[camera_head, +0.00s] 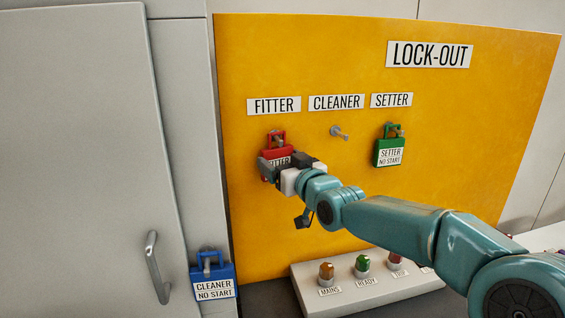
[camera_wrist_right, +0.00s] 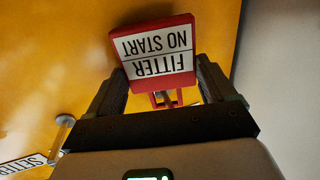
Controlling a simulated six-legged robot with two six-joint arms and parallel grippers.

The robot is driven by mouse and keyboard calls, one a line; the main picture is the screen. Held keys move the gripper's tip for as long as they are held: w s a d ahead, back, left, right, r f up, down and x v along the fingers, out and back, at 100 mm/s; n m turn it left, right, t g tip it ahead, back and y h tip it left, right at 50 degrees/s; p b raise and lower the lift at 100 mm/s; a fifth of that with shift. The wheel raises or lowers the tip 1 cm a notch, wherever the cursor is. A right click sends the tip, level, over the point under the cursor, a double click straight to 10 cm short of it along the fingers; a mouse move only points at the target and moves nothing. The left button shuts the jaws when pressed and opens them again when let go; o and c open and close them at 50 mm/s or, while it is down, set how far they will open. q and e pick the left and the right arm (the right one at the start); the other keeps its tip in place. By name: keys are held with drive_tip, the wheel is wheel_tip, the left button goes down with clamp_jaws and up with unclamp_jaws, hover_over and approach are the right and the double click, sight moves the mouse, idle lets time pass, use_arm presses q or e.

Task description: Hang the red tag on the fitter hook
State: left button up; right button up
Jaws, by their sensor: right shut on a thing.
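The red tag (camera_head: 277,151), a padlock-shaped block with a white FITTER label, is at the yellow board under the FITTER sign (camera_head: 274,105). My right gripper (camera_head: 281,164) is shut on it and covers its lower part. In the right wrist view the tag (camera_wrist_right: 154,52) shows upside down, reading FITTER NO START, between the fingers of the gripper (camera_wrist_right: 160,88). Its red shackle is up at the fitter hook's place. A small grey part shows by the shackle, but I cannot tell whether the hook passes through it. My left gripper is out of view.
The cleaner hook (camera_head: 339,132) is bare. The green SETTER tag (camera_head: 389,150) hangs at the right. The blue CLEANER tag (camera_head: 212,278) is low at the left, beside a grey door (camera_head: 80,160). A panel (camera_head: 310,271) with coloured knobs stands below the board.

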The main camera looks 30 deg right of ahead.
drive_tip(key=o, duration=1.2)
drive_tip(key=shift+w, duration=0.1)
drive_tip(key=shift+s+b, duration=0.35)
drive_tip(key=shift+s, duration=0.2)
drive_tip(key=s+b, duration=0.5)
drive_tip(key=s, duration=1)
drive_tip(key=shift+s, duration=0.15)
